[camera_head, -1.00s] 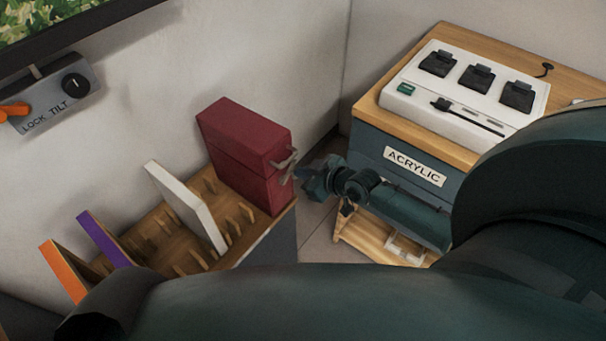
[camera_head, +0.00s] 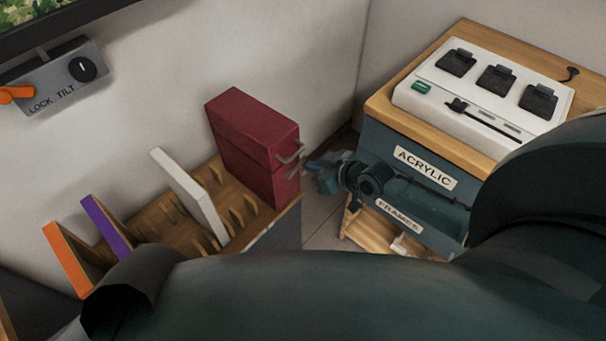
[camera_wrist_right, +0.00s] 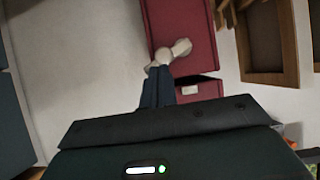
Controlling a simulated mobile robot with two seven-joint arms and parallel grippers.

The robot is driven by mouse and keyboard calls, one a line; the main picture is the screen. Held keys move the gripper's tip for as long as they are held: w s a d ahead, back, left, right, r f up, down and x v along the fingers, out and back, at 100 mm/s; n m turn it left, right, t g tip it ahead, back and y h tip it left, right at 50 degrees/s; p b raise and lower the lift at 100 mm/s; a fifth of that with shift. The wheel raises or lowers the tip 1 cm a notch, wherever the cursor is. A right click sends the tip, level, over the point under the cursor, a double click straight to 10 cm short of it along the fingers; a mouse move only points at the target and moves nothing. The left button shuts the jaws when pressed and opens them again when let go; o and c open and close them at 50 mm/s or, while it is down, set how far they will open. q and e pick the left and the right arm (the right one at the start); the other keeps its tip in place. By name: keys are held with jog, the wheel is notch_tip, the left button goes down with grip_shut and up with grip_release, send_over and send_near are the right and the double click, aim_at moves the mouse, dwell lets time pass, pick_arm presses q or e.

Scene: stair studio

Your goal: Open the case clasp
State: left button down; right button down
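The dark red case (camera_head: 252,150) stands upright at the end of a slotted wooden rack in the head view. Its metal clasp (camera_head: 290,154) is on the right-hand face, with bent pieces sticking out. My right gripper (camera_head: 316,170) is beside that face, close to the clasp. In the right wrist view the red case (camera_wrist_right: 178,20) fills the top middle. The pale clasp (camera_wrist_right: 178,48) lies at the tips of my right gripper (camera_wrist_right: 160,70). Its fingers look close together; I cannot tell whether they touch the clasp. My left gripper is not in view.
The rack (camera_head: 235,212) also holds white (camera_head: 190,192), purple (camera_head: 106,228) and orange (camera_head: 68,258) panels. A cabinet labelled ACRYLIC (camera_head: 425,168) with a white control panel (camera_head: 485,92) stands right of my gripper. A lock-tilt box (camera_head: 55,77) is on the wall.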

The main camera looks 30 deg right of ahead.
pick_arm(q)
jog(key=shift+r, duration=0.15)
pick_arm(e)
jog(key=shift+a, duration=0.1)
jog(key=shift+s+a+p, duration=0.25)
jog(key=shift+a+p, duration=0.15)
jog(key=shift+s+a+f, duration=0.1)
jog(key=shift+a+f, duration=0.05)
jog(key=shift+a, duration=0.15)
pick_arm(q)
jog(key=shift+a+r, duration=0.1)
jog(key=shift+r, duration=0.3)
